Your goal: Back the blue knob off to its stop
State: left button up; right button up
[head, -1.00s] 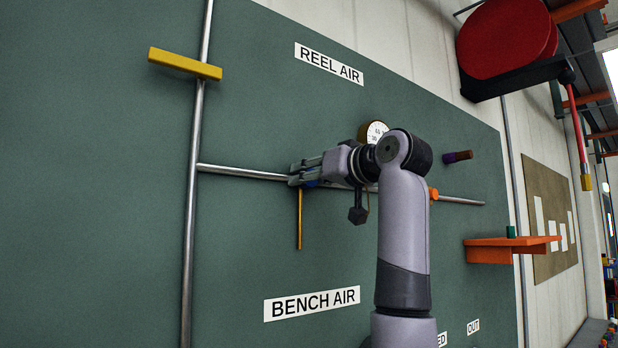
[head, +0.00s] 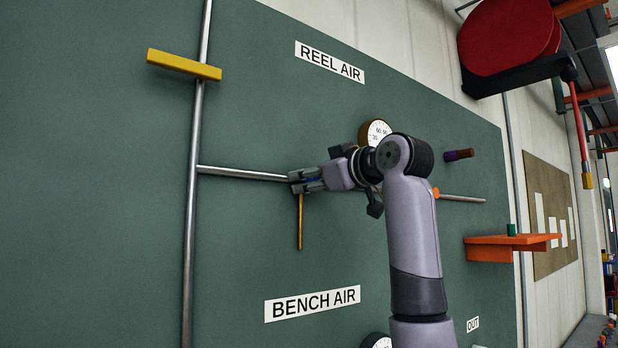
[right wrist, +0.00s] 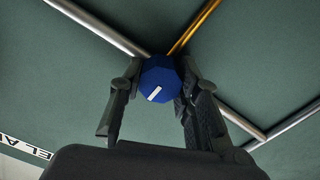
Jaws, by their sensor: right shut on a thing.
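The blue knob (right wrist: 160,72) is faceted and has a short white mark on its face, slanting toward lower left in the right wrist view. It sits where steel pipe and a thin brass tube (right wrist: 194,27) meet. My right gripper (right wrist: 158,88) has a finger on each side of the knob and is shut on it. In the head view my right gripper (head: 296,182) is at the horizontal steel pipe (head: 240,173), above the brass tube (head: 300,222), and its fingers mostly hide the knob. My left gripper is out of view.
The green panel carries a yellow bar handle (head: 184,64) on the upright pipe. A gauge (head: 379,131) is partly behind my right arm. A purple-and-brown peg (head: 458,155) and an orange shelf (head: 490,250) are to the right. The panel left of the upright pipe is clear.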

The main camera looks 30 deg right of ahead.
jog(key=shift+w+f, duration=0.1)
jog(key=shift+f, duration=0.15)
jog(key=o, duration=0.7)
jog(key=shift+c, duration=0.2)
jog(key=o, duration=0.5)
jog(key=shift+r, duration=0.2)
jog(key=shift+s, duration=0.2)
jog(key=s, duration=0.8)
jog(key=s+d, duration=0.1)
jog(key=s, duration=0.2)
jog(key=shift+s, duration=0.4)
